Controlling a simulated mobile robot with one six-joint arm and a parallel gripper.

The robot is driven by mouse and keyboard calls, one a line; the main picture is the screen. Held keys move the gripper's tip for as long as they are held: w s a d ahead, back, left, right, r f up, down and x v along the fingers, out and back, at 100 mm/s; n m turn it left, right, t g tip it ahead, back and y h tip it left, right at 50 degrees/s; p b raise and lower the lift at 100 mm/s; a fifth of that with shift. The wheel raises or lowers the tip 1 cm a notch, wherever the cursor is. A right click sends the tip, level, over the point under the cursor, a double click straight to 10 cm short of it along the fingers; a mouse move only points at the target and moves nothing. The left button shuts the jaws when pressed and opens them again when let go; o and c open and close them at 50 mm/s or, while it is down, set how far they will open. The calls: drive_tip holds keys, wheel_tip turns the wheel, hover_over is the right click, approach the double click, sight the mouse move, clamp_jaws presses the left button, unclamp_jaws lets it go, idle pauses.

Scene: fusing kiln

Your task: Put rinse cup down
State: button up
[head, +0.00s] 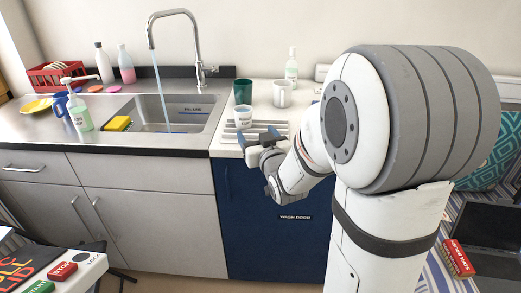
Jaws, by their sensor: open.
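A small white labelled cup (243,121), which looks like the rinse cup, stands upright on the ribbed drainboard (226,137) right of the sink. Its label is too small to read surely. My gripper (257,137) is open at the drainboard's front edge, just in front of the cup and slightly right of it in the picture. Nothing shows between its fingers. Whether a finger touches the cup cannot be told.
A green cup (243,91) and a white mug (282,94) stand close behind. Water runs from the tap (197,70) into the sink (178,108). A yellow sponge (117,124) and a soap bottle (79,113) sit left. A blue cabinet door (260,225) is below.

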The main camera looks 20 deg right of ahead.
drive_tip(key=s+f+g, duration=0.3)
drive_tip(key=s+g, duration=0.5)
drive_tip(key=s, duration=0.5)
drive_tip(key=s+a+f+g+h, duration=0.1)
drive_tip(key=s+f+g, duration=0.3)
drive_tip(key=s+g, duration=0.4)
drive_tip(key=s, duration=0.6)
drive_tip(key=shift+f+m, duration=0.3)
drive_tip(key=shift+m, duration=0.1)
